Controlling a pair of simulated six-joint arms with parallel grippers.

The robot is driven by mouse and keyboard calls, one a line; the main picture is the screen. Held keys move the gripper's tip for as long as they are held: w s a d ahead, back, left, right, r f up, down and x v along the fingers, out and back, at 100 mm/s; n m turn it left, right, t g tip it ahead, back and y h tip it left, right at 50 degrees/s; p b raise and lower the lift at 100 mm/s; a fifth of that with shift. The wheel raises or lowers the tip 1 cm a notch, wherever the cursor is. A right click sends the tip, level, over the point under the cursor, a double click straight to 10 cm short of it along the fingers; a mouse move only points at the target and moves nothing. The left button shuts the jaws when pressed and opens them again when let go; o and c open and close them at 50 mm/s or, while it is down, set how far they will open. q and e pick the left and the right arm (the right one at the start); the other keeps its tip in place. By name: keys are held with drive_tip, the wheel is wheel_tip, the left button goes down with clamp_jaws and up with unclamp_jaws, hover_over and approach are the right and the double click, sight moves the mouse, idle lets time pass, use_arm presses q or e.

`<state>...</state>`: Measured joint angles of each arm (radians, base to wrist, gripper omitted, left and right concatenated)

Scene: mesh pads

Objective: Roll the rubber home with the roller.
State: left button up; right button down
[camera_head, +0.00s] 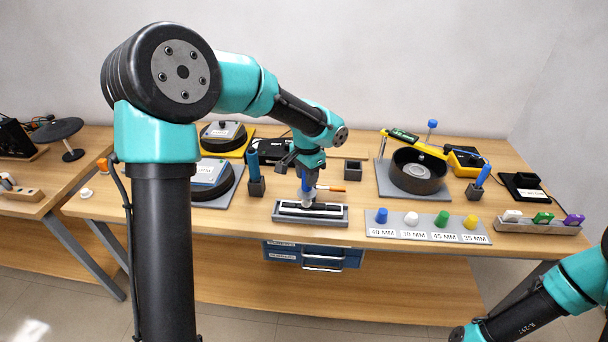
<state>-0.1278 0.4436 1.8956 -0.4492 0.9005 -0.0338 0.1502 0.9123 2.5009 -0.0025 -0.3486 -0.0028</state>
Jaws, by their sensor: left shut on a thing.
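My left gripper (306,164) points down over the table's front middle. It is shut on the roller (309,180), whose blue handle shows just below the fingers. The roller's pale lower end is at or just above the grey frame (283,216); I cannot tell if it touches. The black rubber strip (325,207) lies along the frame, with a pale band beside it. How deep the rubber sits is too small to tell. My right arm shows at the lower right, but its gripper is out of view.
Left of the frame stands a blue-handled tool in a dark block (256,187). An orange-tipped item (331,189) lies behind the frame. To the right are a plate of coloured knobs (428,228), a round black drum (418,172) and a tray of coloured clips (541,226).

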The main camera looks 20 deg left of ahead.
use_arm(q)
drive_tip(key=shift+w+d, duration=0.2)
drive_tip(key=shift+d, duration=0.35)
drive_tip(key=shift+f, duration=0.1)
drive_tip(key=shift+w+d, duration=0.15)
drive_tip(key=shift+d, duration=0.35)
drive_tip(key=shift+w+d, duration=0.15)
drive_tip(key=shift+d, duration=0.35)
drive_tip(key=shift+d, duration=0.1)
drive_tip(key=shift+w+d, duration=0.35)
drive_tip(key=shift+d, duration=0.55)
drive_tip(key=shift+w+d, duration=0.2)
drive_tip(key=shift+d, duration=0.3)
drive_tip(key=shift+w+d, duration=0.15)
drive_tip(key=shift+d, duration=0.35)
drive_tip(key=shift+f, duration=0.1)
